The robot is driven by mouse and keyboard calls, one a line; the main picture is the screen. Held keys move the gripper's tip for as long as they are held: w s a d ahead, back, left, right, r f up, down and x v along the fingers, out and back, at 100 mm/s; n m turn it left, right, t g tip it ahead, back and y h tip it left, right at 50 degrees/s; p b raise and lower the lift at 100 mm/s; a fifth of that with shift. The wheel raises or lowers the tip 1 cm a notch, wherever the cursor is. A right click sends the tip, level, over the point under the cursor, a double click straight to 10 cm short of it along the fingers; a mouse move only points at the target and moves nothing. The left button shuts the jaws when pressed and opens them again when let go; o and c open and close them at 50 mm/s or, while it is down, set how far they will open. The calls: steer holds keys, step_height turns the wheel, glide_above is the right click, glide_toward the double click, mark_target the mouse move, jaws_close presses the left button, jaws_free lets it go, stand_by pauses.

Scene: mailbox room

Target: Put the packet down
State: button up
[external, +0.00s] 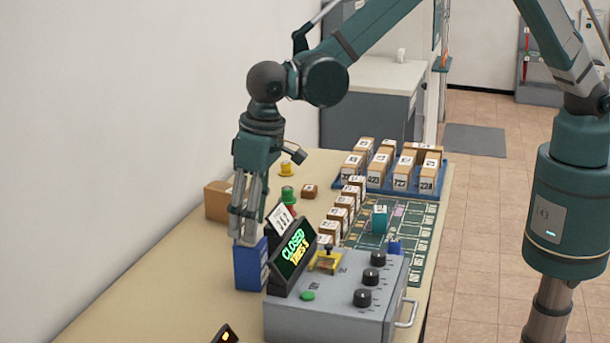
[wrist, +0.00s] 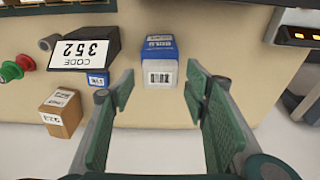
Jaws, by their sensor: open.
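A blue and white packet with a barcode label stands on the beige table; it shows in the wrist view (wrist: 160,62) ahead of and between my fingers. In the external view a blue box (external: 250,268), seemingly the same packet, stands on the table under my fingertips, beside the grey control box. My gripper (external: 244,238) points down over it. In the wrist view my gripper's green finger pads (wrist: 160,90) are spread wide, with nothing clamped between them. I cannot tell how far the fingertips are from the packet.
A "CODE 352" card (wrist: 82,52) and a brown carton (wrist: 62,112) are left in the wrist view. Blue racks of boxes (external: 385,185) stand behind. The table's front left is clear.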

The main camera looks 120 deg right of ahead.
mark_target(256, 246)
step_height(256, 246, up, 10)
steer(key=s+a, duration=0.1)
steer(key=shift+r, duration=0.2)
stand_by(0.6)
steer(key=shift+s+a+r, duration=0.1)
steer(key=s+a+r+n+t, duration=0.2)
steer(key=s+a+r, duration=0.1)
steer(key=s+r, duration=0.8)
steer(key=s+a+r+n+t, duration=0.15)
steer(key=s+a+r, duration=0.4)
steer(key=s, duration=0.95)
steer(key=s+a+f+n+t, duration=0.1)
steer(key=s+n, duration=0.1)
steer(key=s, duration=1.1)
steer(key=s+a+f+n+t+y, duration=0.1)
steer(key=s+n, duration=0.2)
steer(key=s, duration=1.1)
steer(key=shift+s+a+f, duration=0.15)
steer(key=shift+a+f, duration=0.05)
steer(key=shift+f, duration=0.2)
